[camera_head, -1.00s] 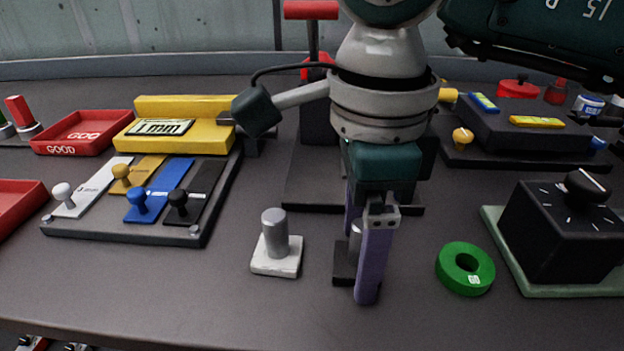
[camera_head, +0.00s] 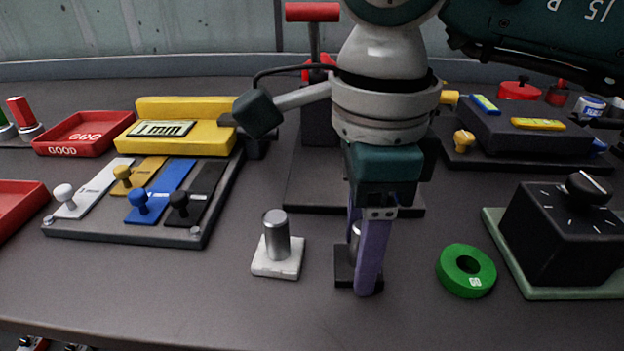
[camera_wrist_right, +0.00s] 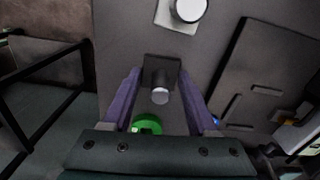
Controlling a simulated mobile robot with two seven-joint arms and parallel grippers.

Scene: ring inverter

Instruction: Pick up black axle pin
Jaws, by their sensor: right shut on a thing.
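The black axle pin (camera_head: 345,272) has a square black base and a grey metal post. It stands in the front middle of the table, partly hidden behind my right gripper's near finger in the head view. My right gripper (camera_head: 362,285) points down with its purple fingers on either side of the pin and is shut on it. In the right wrist view, the black base (camera_wrist_right: 161,66) and the round post end show between the two fingers. I cannot tell whether the base is clear of the table. My left gripper is not in view.
A white-based axle pin (camera_head: 277,254) stands just left of the black one. A green ring (camera_head: 449,270) lies to the right, beside a black dial box (camera_head: 557,235). A slider board (camera_head: 120,228) is at the left. The front table strip is clear.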

